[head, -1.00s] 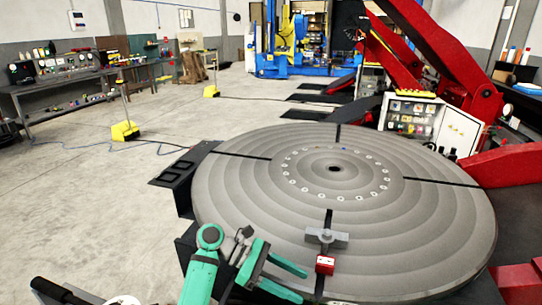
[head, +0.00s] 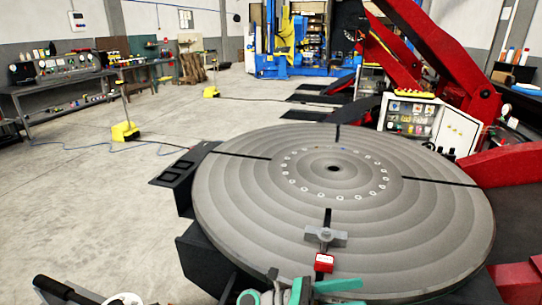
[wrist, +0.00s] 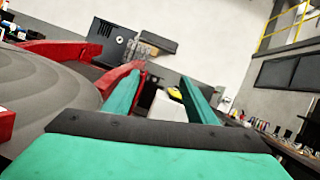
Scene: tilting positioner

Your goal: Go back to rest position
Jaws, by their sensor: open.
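My gripper (wrist: 160,100) shows in the wrist view with its two green fingers spread apart and nothing between them. In the head view only part of my green and grey arm end shows at the bottom edge, in front of the near rim of the round turntable (head: 250,215); the fingertips cannot be made out there. The turntable is a large grey ringed disc with dark slots. It also shows at the left of the wrist view (wrist: 40,90). A grey clamp piece (head: 326,236) and a small red block (head: 324,262) sit in its near slot.
The positioner's red arms (head: 430,50) rise behind the turntable at right. A control cabinet (head: 425,122) stands behind it. A yellow-footed post (head: 125,131) with a cable stands on the floor at left. A workbench (head: 60,85) lines the left wall. Open floor lies between.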

